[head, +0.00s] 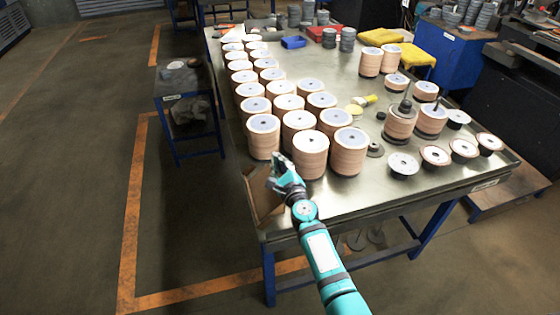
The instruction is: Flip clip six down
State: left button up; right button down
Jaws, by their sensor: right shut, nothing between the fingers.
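My right gripper (278,162) is shut and empty. It is above the near left edge of the metal table (400,195), close in front of the nearest stacks of flap discs. The nearest stack at the left is one stack of discs (263,140), and another stack (310,158) stands just right of the gripper. I cannot make out any clip in this view. My left gripper is not in view.
Several disc stacks run in rows along the table's left side. Single discs (403,164) lie at the right front. A brown cardboard piece (262,200) is at the near left corner, beside my gripper. A small side table (178,85) stands left.

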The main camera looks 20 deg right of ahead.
jog(key=n, duration=0.1)
jog(key=f+n, duration=0.1)
jog(key=n, duration=0.2)
jog(key=shift+a+f+h+b, duration=0.25)
jog(key=shift+f+h+b, duration=0.05)
jog(key=shift+b, duration=0.05)
jog(key=shift+f+n, duration=0.25)
jog(key=shift+n, duration=0.65)
jog(key=shift+f+n, duration=0.25)
jog(key=shift+n, duration=0.65)
jog(key=c, duration=2)
grip_release()
jog(key=o, duration=0.5)
jog(key=shift+a, duration=0.1)
